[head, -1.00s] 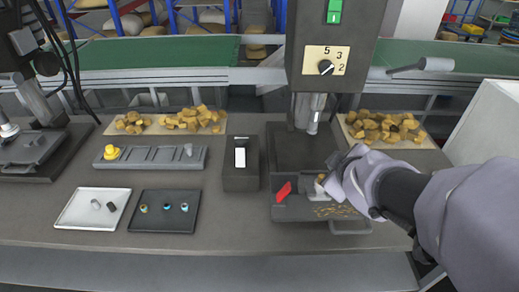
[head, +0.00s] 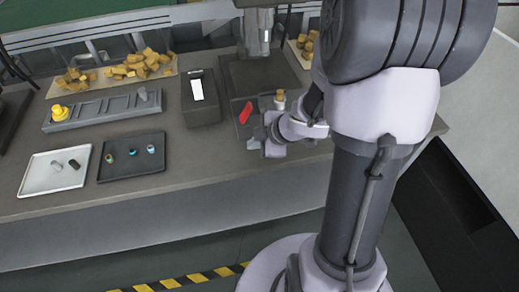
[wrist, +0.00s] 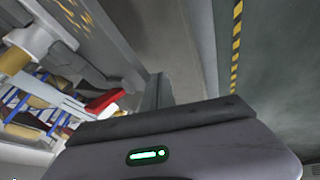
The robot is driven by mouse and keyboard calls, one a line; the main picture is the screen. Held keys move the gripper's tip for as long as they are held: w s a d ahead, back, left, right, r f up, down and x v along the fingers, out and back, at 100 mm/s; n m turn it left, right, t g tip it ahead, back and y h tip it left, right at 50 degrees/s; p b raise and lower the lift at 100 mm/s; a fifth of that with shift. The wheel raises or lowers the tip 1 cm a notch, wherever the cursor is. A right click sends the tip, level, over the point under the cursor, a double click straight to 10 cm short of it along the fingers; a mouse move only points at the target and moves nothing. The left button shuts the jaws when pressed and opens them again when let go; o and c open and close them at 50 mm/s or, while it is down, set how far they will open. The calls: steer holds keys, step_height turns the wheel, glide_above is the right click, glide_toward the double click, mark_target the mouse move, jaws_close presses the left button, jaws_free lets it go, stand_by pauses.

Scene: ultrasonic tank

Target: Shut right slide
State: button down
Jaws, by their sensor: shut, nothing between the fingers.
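The right slide (head: 238,128) is a dark tray under the drill head (head: 258,30) of the right machine. It sticks out toward the front of the bench, and my arm covers its front right part. A red block (head: 246,112) and a brass-topped grey piece (head: 280,99) are on it. In the wrist view the red block (wrist: 104,102) and brass top (wrist: 14,60) show sideways. My gripper (head: 272,138) is shut and empty at the slide's front. I cannot tell whether it touches the slide or its handle.
A dark box (head: 201,108) stands left of the slide. The floor shows yellow-black striping (head: 185,281) before the bench.

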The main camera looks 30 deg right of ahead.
steer(key=shift+w+d, duration=0.15)
steer(key=shift+w, duration=0.35)
